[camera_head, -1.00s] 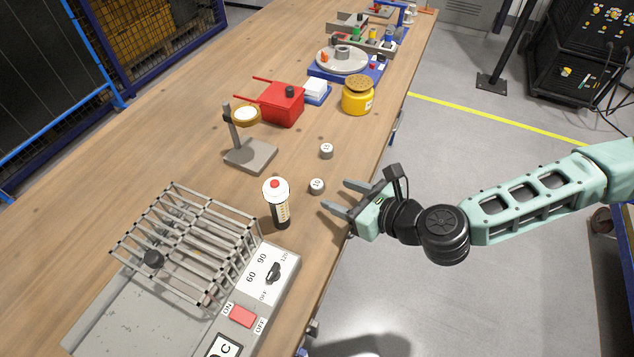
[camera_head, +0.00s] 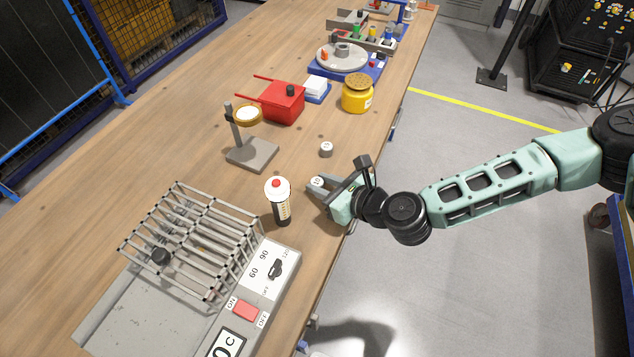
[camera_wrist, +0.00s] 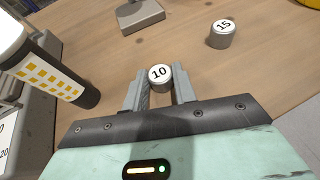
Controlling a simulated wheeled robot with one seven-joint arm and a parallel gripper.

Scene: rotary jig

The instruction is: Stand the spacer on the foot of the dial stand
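The spacer marked 10 (camera_wrist: 160,77) is a small grey cylinder with a white top. It stands upright on the bench and also shows in the head view (camera_head: 317,182). My gripper (camera_wrist: 160,88) has a finger on each side of it, with little or no gap visible, and looks shut on it; it also shows in the head view (camera_head: 319,186). A similar spacer marked 15 (camera_head: 326,149) stands apart behind it, also in the wrist view (camera_wrist: 222,35). The dial stand's flat grey foot (camera_head: 254,156) is bare, with a post and round dial (camera_head: 247,114) at its back left.
A white and black bottle with a red top (camera_head: 278,203) stands close left of my gripper. A wire rack (camera_head: 190,240) on a grey heater is at front left. A red box (camera_head: 277,104) and yellow jar (camera_head: 357,94) stand farther back. Bench between spacers and foot is clear.

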